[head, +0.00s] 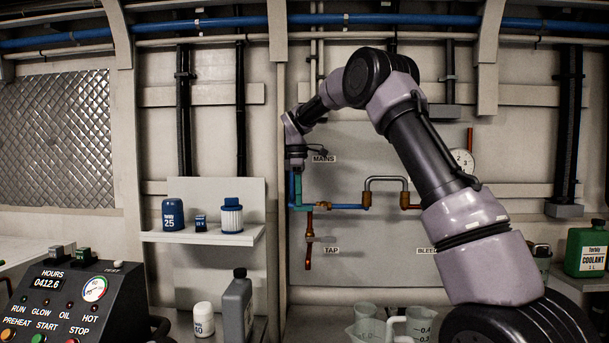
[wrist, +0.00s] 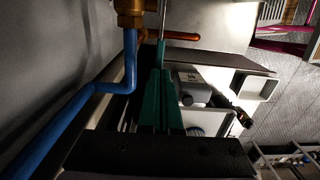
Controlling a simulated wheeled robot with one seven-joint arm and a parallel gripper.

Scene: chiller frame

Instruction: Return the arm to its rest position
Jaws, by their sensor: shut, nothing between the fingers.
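My arm (head: 425,150) is raised and bent, reaching from the lower right to the pipework on the back panel. My gripper (head: 297,200) points down beside the blue pipe under the MAINS label (head: 323,159). Its green fingers also show in the wrist view (wrist: 160,72), pressed together with nothing between them. In the wrist view a brass fitting (wrist: 130,12) and a copper-coloured bar (wrist: 182,36) lie close beyond the fingertips. I cannot tell whether the fingers touch them. A blue pipe (wrist: 100,98) runs close on the left.
A shelf (head: 205,237) with a blue can (head: 172,214) and a filter (head: 231,216) stands left of the gripper. A copper tap pipe (head: 309,240) hangs below. A control box (head: 75,295), a grey bottle (head: 238,305) and clear jugs (head: 418,324) stand lower down. A coolant jug (head: 588,250) is far right.

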